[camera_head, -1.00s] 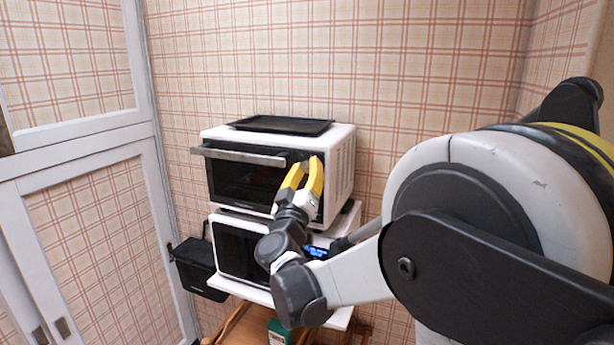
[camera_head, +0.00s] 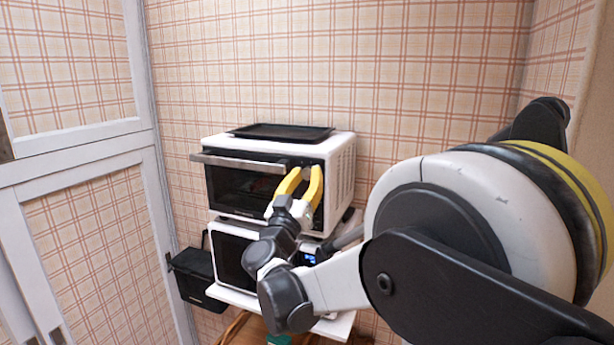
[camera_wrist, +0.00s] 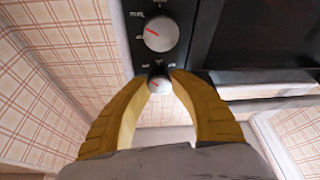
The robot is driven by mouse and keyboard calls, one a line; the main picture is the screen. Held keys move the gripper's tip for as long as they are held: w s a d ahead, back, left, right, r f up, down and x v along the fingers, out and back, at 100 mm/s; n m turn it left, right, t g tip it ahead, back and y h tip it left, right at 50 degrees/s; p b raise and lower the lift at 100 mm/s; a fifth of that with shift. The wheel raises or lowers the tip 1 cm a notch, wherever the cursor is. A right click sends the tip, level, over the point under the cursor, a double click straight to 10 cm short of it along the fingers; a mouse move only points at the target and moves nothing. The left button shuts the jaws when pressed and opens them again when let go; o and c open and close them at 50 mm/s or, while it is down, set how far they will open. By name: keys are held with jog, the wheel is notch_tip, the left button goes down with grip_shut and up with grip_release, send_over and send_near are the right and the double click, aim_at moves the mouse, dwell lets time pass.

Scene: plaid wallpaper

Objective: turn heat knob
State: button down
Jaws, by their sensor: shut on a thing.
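The white toaster oven (camera_head: 341,165) with a dark glass door (camera_head: 235,186) stands against the wall. Its black control panel shows in the wrist view (camera_wrist: 180,62), with a large silver knob (camera_wrist: 161,33) bearing a red mark and a smaller silver knob (camera_wrist: 158,84) below it. My gripper (camera_wrist: 159,76) has its yellow fingers around the smaller knob, one on each side. In the head view my gripper (camera_head: 302,172) is at the right side of the oven front, and its fingers hide the knobs there. I cannot read the dial labels clearly.
A black tray (camera_head: 281,132) lies on top of the oven. A white microwave (camera_head: 231,254) stands below it on a white shelf (camera_head: 240,298). A black bin (camera_head: 195,277) hangs at the left. The oven's door handle (camera_head: 238,162) juts out left of my gripper.

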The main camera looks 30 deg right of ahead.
jog(key=c, duration=1.4)
grip_release()
jog(key=v, duration=1.2)
